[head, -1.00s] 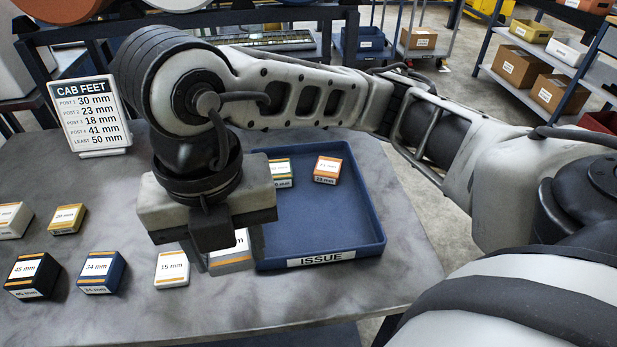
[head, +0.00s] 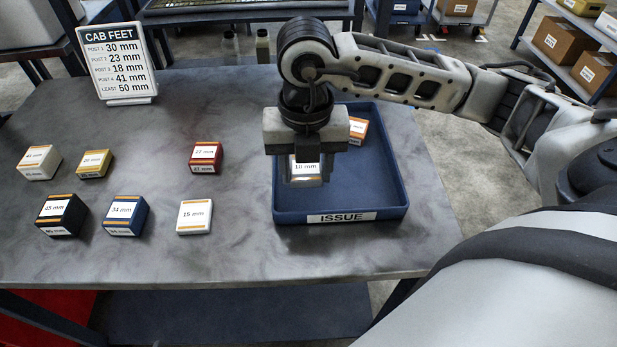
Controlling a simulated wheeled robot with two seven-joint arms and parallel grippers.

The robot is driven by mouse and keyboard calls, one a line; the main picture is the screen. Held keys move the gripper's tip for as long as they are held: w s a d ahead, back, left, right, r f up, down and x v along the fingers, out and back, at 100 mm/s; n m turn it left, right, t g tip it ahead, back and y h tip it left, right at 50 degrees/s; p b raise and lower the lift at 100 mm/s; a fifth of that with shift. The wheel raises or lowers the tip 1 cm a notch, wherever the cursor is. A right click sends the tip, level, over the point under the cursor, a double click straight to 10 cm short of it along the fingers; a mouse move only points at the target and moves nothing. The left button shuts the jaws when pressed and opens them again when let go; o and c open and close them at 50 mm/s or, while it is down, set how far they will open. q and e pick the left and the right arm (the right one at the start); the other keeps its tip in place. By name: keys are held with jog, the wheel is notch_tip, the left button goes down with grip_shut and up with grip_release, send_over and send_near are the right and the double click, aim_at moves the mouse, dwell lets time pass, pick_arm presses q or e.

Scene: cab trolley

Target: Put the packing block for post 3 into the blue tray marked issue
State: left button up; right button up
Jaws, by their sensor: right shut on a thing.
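The sign headed CAB FEET (head: 114,62) reads 18 mm for post 3. My right gripper (head: 307,172) is over the blue tray marked ISSUE (head: 342,217). It is shut on a small pale block (head: 308,168) whose white label appears to read 18 mm. The block is within the tray's outline; I cannot tell whether it touches the floor. An orange block (head: 358,128) lies in the tray at the back, partly behind my gripper. My left gripper is not in view.
On the table left of the tray stand a red block (head: 206,157), a white 15 mm block (head: 194,217), a blue 34 mm block (head: 125,216), a black 45 mm block (head: 62,215), a yellow block (head: 94,163) and a white block (head: 39,161). The tray's front right is clear.

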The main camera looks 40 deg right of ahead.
aim_at(309, 171)
jog(key=shift+w+d+f, duration=0.1)
jog(key=shift+d+f, duration=0.05)
jog(key=shift+f, duration=0.85)
jog(key=shift+w+d+f, duration=0.1)
jog(key=shift+d+f, duration=0.05)
jog(key=shift+f, duration=0.8)
jog(key=shift+f, duration=0.2)
jog(key=o, duration=1)
jog(key=shift+r, duration=0.1)
jog(key=shift+r, duration=0.1)
notch_tip(309, 171, up, 12)
jog(key=shift+r, duration=0.1)
jog(key=shift+s, duration=0.1)
